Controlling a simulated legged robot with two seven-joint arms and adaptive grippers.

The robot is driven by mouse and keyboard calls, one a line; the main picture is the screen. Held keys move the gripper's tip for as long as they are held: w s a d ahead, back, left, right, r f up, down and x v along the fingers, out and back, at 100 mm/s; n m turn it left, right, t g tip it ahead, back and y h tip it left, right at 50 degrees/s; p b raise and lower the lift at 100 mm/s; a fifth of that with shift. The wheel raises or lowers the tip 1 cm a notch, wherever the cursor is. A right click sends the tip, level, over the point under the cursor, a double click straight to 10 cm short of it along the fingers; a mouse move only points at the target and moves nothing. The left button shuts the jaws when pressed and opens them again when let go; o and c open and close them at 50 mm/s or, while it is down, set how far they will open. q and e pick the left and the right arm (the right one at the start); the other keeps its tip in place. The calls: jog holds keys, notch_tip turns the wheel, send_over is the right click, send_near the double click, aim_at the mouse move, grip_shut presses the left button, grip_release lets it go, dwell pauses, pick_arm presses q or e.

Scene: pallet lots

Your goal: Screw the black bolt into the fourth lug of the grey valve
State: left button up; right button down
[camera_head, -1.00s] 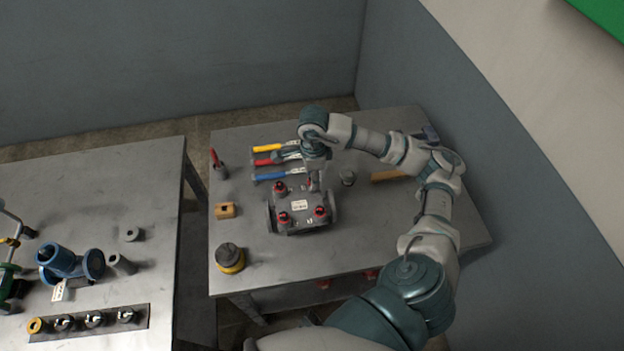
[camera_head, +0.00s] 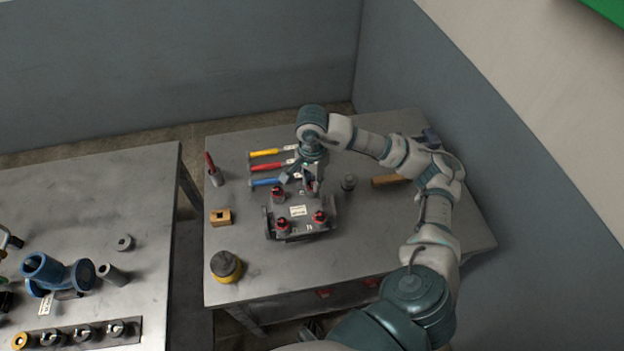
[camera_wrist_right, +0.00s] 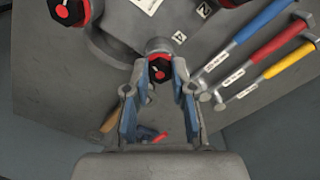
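The grey valve (camera_head: 299,222) lies on the steel table, with a white tag on its top. Black bolts with red-marked heads stand in its other lugs, at back left (camera_head: 278,194), front left (camera_head: 283,225) and front right (camera_head: 319,217). My right gripper (camera_head: 306,183) is over the back-right lug. In the right wrist view its blue-padded fingers (camera_wrist_right: 158,72) are spread on either side of the black bolt (camera_wrist_right: 159,68), which stands in the lug beside the label 4. Small gaps seem to separate fingers and bolt head. My left gripper is not in view.
Yellow, red and blue-handled tools (camera_head: 268,167) lie behind the valve. A wooden block (camera_head: 220,217) and a black-and-yellow round item (camera_head: 226,266) stand to its left. A hammer (camera_head: 392,181) lies right. A second table (camera_head: 90,210) holds a blue valve (camera_head: 58,275).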

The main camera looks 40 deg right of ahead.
jog(key=m, duration=0.3)
jog(key=shift+p, duration=0.35)
jog(key=m, duration=0.4)
jog(key=shift+p, duration=0.3)
jog(key=m, duration=0.3)
jog(key=shift+m+p, duration=0.35)
jog(key=shift+m, duration=0.05)
jog(key=m, duration=0.3)
jog(key=shift+m+p, duration=0.35)
jog(key=shift+m, duration=0.05)
jog(key=m+p, duration=0.1)
jog(key=m, duration=0.4)
jog(key=shift+m, duration=0.3)
jog(key=m+p, duration=0.1)
jog(key=m, duration=0.3)
jog(key=shift+f, duration=0.2)
jog(key=c, duration=1.1)
grip_release()
jog(key=shift+a, duration=0.1)
